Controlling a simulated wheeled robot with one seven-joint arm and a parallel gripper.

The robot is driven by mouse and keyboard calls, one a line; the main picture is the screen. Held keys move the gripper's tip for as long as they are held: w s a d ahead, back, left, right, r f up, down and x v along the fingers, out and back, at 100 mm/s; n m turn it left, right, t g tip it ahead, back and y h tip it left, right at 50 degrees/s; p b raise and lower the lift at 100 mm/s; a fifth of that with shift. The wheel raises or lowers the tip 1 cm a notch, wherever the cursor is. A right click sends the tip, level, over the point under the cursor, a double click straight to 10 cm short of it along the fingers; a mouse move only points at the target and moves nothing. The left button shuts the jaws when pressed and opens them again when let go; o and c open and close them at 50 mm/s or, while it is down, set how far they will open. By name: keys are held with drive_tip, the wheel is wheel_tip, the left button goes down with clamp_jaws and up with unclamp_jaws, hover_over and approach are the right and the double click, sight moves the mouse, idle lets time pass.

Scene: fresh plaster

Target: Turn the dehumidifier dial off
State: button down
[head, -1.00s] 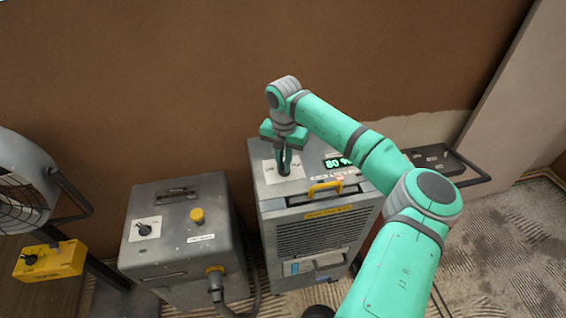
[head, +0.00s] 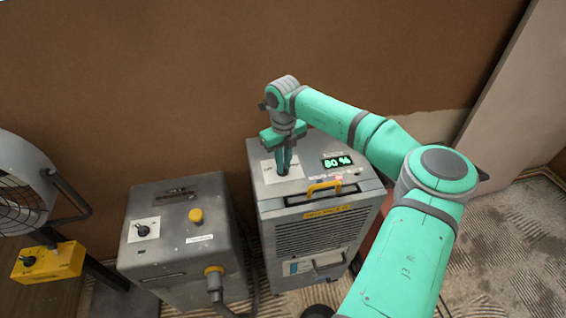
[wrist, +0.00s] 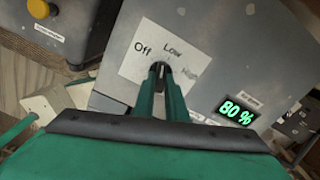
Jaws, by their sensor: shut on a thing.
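The dehumidifier (head: 258,208) is the grey box standing against the brown wall. A green display on its top (head: 338,161) reads 80 %, as it does in the wrist view (wrist: 237,112). A white label plate (wrist: 143,52) reads Off, Low and High from left to right. The dark dial (wrist: 157,67) sits at the plate's lower edge, mostly hidden by my fingers. My gripper (head: 283,170) points down at it and is shut on it. The dial's pointer direction cannot be made out clearly.
A grey box with a yellow knob (head: 196,215) and its own dark dial (head: 143,231) stands to the left. Further left are a fan (head: 25,185) and a yellow switch box (head: 48,262). A yellow handle (head: 324,188) rises from the dehumidifier's front edge.

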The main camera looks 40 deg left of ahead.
drive_tip(key=n, duration=0.3)
drive_tip(key=shift+w+n, duration=0.1)
drive_tip(key=shift+n, duration=0.3)
drive_tip(key=n, duration=0.2)
drive_tip(key=shift+n, duration=0.9)
drive_tip(key=shift+w, duration=0.2)
drive_tip(key=shift+s+a+n, duration=0.1)
drive_tip(key=shift+s+n, duration=0.05)
drive_tip(key=shift+n, duration=0.15)
drive_tip(key=c, duration=1.8)
unclamp_jaws()
drive_tip(key=shift+d, duration=0.2)
